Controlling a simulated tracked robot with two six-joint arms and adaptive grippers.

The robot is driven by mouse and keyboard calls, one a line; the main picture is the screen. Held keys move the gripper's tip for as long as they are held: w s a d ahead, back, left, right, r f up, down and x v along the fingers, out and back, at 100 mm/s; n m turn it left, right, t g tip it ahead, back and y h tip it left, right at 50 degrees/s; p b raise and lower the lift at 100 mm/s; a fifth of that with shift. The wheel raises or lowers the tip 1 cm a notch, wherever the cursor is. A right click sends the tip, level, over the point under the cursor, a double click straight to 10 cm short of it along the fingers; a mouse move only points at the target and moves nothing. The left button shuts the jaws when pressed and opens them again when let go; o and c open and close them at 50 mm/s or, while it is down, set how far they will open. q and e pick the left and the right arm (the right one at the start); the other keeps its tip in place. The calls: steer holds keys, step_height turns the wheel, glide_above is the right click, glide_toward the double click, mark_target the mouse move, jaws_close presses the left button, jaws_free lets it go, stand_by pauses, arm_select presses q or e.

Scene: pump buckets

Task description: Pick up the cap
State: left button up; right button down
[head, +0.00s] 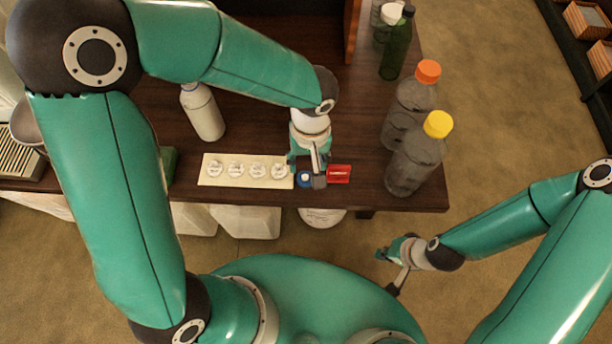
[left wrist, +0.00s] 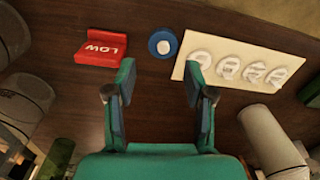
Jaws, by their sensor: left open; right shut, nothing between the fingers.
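A small round blue cap with a white centre (head: 304,178) lies on the dark table near its front edge. In the left wrist view the blue cap (left wrist: 163,44) shows just beyond my open fingertips, between their lines. My left gripper (head: 308,170) is above the table at the cap and partly covers it in the head view. In the left wrist view the left gripper (left wrist: 160,70) has nothing between its fingers. My right gripper (head: 392,272) is shut and empty, off the table's front edge at lower right.
A red LOW block (head: 340,174) lies right of the cap. A cream strip with several white pieces (head: 204,181) lies left. A white bottle (head: 203,112) stands behind it. Grey bottles with orange (head: 428,71) and yellow tops (head: 438,124) stand at right, with a green bottle (head: 397,50) further back.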

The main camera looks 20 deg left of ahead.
mark_target(306, 176)
arm_select(q)
steer(key=shift+s+a+f, duration=0.1)
steer(key=shift+f, duration=1.3)
steer(key=shift+s+a+f, duration=0.1)
steer(key=shift+f, duration=1.3)
steer(key=c, duration=0.4)
